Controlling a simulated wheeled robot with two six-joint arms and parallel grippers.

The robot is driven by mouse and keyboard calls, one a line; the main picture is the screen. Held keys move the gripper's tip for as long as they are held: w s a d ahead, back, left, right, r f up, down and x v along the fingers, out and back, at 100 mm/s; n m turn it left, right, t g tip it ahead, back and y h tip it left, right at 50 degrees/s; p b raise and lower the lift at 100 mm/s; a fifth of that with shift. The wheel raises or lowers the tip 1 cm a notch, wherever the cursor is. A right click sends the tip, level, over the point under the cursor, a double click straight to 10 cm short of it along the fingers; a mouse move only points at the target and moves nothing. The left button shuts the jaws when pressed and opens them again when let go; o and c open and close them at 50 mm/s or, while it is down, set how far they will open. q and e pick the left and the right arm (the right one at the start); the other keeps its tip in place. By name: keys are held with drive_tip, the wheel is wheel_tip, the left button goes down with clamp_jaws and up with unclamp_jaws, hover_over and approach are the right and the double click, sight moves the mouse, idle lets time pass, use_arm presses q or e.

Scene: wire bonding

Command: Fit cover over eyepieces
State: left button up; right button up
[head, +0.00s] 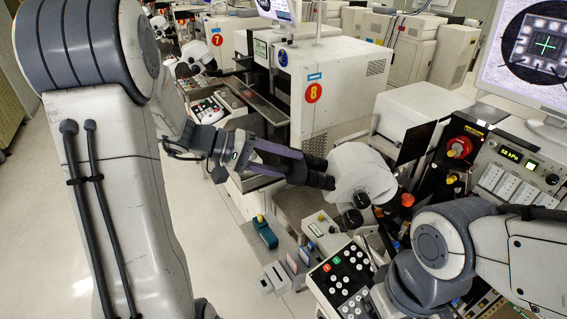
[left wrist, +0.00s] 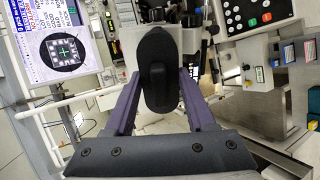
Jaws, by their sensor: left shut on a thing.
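My left gripper (head: 312,167) reaches in from the left with its long purple fingers and is shut on a black cover (head: 320,173). In the left wrist view the cover (left wrist: 158,70) is a dark, rounded oblong piece with a raised middle, held between the two fingers (left wrist: 158,90). The white microscope head (head: 362,172) is just right of the cover in the head view. Dark round eyepiece-like parts (head: 352,218) show at its lower front; the cover is apart from these. Whether the cover touches the white head is unclear. My right arm comes in at lower right; its gripper is not visible.
A control unit (head: 515,170) and monitor (head: 525,55) are at right. A large white machine (head: 325,95) stands behind.

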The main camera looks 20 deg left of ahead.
sight(298, 167)
use_arm(q)
drive_tip(key=shift+b+x, duration=1.15)
drive_tip(key=shift+x, duration=0.5)
drive_tip(key=o, duration=1.4)
drive_tip(key=shift+a, duration=0.15)
drive_tip(key=b+v, duration=0.3)
drive_tip(key=v, duration=0.6)
drive_tip(key=shift+s+a+r, duration=0.1)
drive_tip(key=shift+s+a, duration=0.1)
drive_tip(key=shift+s+a+r, duration=0.2)
drive_tip(key=shift+a, duration=0.05)
